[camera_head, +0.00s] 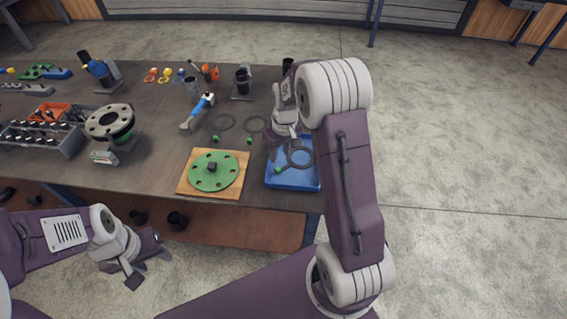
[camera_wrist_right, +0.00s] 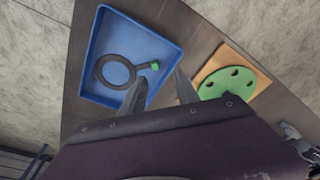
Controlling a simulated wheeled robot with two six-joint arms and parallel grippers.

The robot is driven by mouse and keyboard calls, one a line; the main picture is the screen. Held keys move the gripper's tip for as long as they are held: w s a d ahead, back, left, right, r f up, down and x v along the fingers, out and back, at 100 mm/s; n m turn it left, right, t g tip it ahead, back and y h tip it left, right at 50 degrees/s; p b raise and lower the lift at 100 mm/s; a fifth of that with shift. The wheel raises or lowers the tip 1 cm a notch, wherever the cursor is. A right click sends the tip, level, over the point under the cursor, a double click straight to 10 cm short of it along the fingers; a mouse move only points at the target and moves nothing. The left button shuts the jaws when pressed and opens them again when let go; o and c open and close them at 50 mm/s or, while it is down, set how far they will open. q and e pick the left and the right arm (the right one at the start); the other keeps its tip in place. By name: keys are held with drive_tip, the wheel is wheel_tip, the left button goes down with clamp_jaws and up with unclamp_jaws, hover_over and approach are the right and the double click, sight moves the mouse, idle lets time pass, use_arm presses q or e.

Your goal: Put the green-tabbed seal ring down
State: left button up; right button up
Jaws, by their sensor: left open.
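A dark seal ring with a green tab lies in the blue tray (camera_head: 292,184). The ring (camera_head: 311,158) is partly behind my right arm in the head view; its whole loop (camera_wrist_right: 98,72) and green tab (camera_wrist_right: 155,65) show in the right wrist view. My right gripper (camera_wrist_right: 162,92) is over the tray's edge, fingers apart with nothing between them; the tab appears just beyond the fingertips. Two more green-tabbed rings, a left one (camera_head: 216,127) and a right one (camera_head: 249,130), lie on the table left of the tray. My left gripper (camera_head: 148,262) is open and empty, off the table's front.
A green flange disc (camera_head: 205,180) on a wooden board (camera_head: 236,192) lies left of the tray. The floor right of the table is clear.

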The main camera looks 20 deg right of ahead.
drive_tip(key=s+a+r+m, duration=0.1)
drive_tip(key=s+a, duration=0.2)
drive_tip(key=s, duration=0.6)
drive_tip(key=s+a+r+m, duration=0.1)
drive_tip(key=s+a, duration=0.2)
drive_tip(key=s, duration=0.7)
drive_tip(key=shift+a, duration=0.15)
drive_tip(key=shift+r, duration=0.1)
